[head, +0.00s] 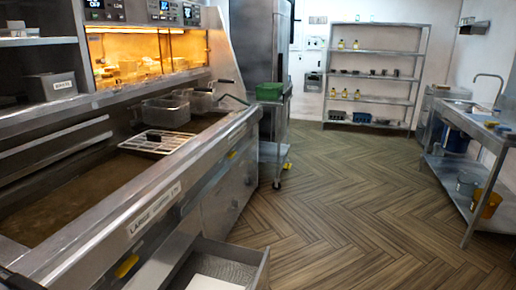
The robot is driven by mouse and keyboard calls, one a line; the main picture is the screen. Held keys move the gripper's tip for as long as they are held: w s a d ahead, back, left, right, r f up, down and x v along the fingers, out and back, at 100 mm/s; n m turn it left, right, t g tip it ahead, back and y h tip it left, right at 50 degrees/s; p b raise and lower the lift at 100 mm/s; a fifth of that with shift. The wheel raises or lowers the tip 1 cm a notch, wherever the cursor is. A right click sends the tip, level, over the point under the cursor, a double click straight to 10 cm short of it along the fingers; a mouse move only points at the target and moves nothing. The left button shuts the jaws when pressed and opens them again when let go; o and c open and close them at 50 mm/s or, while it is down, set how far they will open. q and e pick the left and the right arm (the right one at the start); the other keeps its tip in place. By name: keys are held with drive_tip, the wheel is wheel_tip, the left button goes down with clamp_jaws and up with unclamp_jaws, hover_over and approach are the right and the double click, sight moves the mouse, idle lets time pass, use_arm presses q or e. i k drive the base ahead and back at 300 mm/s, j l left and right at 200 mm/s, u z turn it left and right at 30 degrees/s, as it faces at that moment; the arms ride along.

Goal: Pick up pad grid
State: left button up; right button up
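A pale wire grid (178,141) with parallel bars lies over the fryer well, in the left middle of the head view. A small dark item (154,137) shows on it; I cannot tell whether this is a pad or part of the grid. Neither of my grippers is in the head view, so nothing shows near the grid or touching it.
Wire fry baskets (166,111) with dark handles stand behind the grid. The fryer's front rail (150,205) runs along its near side. An open drawer (232,270) juts out at the bottom. A cart with a green bin (270,91) stands beyond.

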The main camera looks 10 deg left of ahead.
sight(153, 138)
drive_tip(key=i+l+z, duration=0.2)
drive_tip(key=i+l, duration=0.5)
drive_tip(key=i+l+z, duration=0.2)
drive_tip(key=i+l, duration=0.5)
drive_tip(key=i+u, duration=0.1)
drive_tip(key=i, duration=1)
drive_tip(key=i+l+u, duration=0.15)
drive_tip(key=i, duration=1)
drive_tip(key=i+u, duration=0.8)
drive_tip(key=i+l+u, duration=0.15)
drive_tip(key=i+u, duration=0.2)
